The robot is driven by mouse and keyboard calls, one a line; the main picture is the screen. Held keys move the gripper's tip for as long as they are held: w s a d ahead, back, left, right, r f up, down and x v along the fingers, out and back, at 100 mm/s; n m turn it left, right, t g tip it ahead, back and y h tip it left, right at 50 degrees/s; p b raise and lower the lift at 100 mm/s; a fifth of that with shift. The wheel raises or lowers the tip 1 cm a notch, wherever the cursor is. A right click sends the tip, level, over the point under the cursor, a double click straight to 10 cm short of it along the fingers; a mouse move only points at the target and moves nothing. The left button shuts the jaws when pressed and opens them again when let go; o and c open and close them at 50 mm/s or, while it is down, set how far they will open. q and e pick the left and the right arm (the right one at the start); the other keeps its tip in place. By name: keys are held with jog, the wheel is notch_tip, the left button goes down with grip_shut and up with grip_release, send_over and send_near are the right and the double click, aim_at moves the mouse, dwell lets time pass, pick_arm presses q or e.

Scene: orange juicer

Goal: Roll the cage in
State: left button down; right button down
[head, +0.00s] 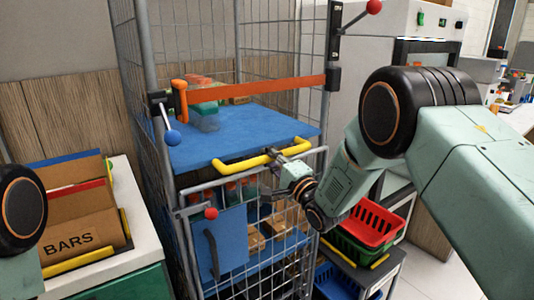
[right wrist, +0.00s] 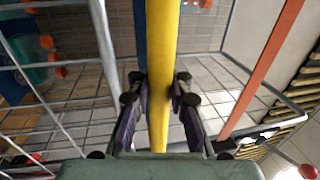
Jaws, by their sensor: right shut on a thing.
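The cage (head: 142,50) is a tall grey wire roll cage with blue shelves (head: 235,133). A yellow handle bar (head: 240,162) runs along its front, above a lower mesh gate (head: 262,275). My right gripper (head: 292,160) is at the right end of the yellow bar and is shut on it. In the right wrist view the yellow bar (right wrist: 160,60) passes between the two fingers (right wrist: 159,105). An orange strap (head: 255,90) crosses the cage front above the upper shelf. Part of my left arm shows at the left edge, but its gripper is out of view.
Bottles and boxes stand on the cage shelves. A counter with a cardboard box marked BARS (head: 75,240) is close on the left. Red and green crates (head: 370,222) stand on a rack at the right. A light machine (head: 408,30) is behind. Pale floor (head: 430,275) shows at lower right.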

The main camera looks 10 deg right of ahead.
jog(key=shift+w+a+f, duration=0.2)
jog(key=shift+w+f, duration=0.05)
jog(key=shift+w, duration=0.05)
jog(key=shift+w+a+f, duration=0.1)
jog(key=shift+w+f, duration=0.1)
jog(key=c, duration=1.7)
grip_release()
jog(key=shift+s, duration=0.1)
jog(key=o, duration=0.3)
jog(key=shift+s+d+r, duration=0.2)
jog(key=shift+o, duration=1)
jog(key=shift+r, duration=0.1)
jog(key=shift+w+a, duration=0.1)
jog(key=shift+w, duration=0.15)
jog(key=shift+s+d, duration=0.2)
jog(key=shift+s, duration=0.15)
pick_arm(q)
jog(key=shift+w+f, duration=0.1)
jog(key=shift+w, duration=0.1)
pick_arm(e)
jog(key=v, duration=1.1)
